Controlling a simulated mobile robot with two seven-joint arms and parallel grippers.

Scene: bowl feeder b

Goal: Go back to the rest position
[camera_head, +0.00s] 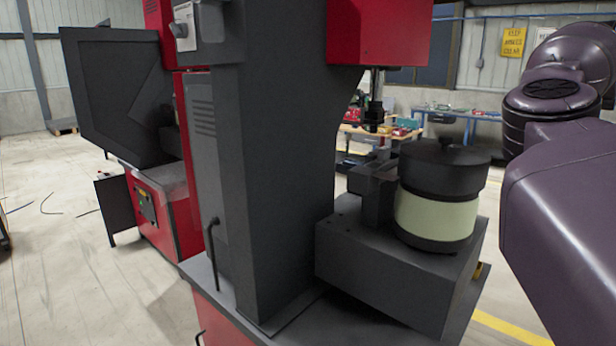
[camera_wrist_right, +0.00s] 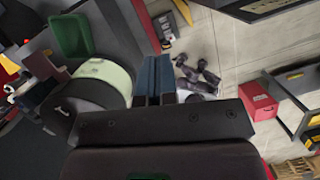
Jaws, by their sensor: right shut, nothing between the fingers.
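My right gripper (camera_wrist_right: 154,72) shows in the wrist view with its two blue-grey fingers together and nothing between them. It is beside the bowl feeder, a black and cream drum (camera_wrist_right: 106,75) to its left in that view; I cannot tell the exact gap. In the head view the bowl feeder (camera_head: 437,212) stands upright on a dark block of the machine. My purple right arm fills the right edge of the head view, and its gripper is outside that picture. My left gripper is in neither view.
A dark grey and red machine column (camera_head: 270,150) stands in the middle of the head view. Another red and black machine (camera_head: 160,215) is behind it at left. A green bin (camera_wrist_right: 71,36) and a red box (camera_wrist_right: 258,98) show in the wrist view. Floor at left is mostly clear.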

